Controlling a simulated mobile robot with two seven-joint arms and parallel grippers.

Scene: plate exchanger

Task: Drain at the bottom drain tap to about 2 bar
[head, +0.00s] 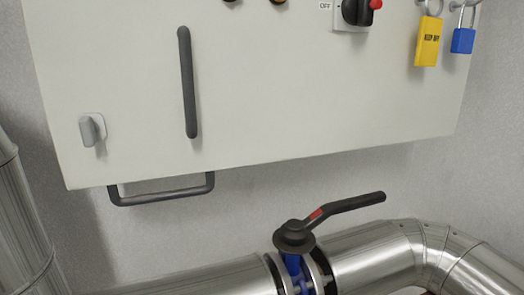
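No part labelled as a bottom drain tap and no pressure gauge can be made out in the head view. A valve with a black lever handle (345,205) and a blue body (293,266) sits on a horizontal silver pipe (365,252) at the bottom. The lever carries a red mark and points up to the right, tilted a little from the pipe's line. I cannot tell whether this valve is the drain tap. Neither gripper is in view.
A pale cabinet (270,110) fills the upper view, with a long black vertical handle (188,82), a grey latch (92,130) and a black bar (165,195) below. A black rotary switch (355,11), a yellow padlock (428,42) and a blue padlock (463,41) are upper right. A silver pipe (22,225) stands left.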

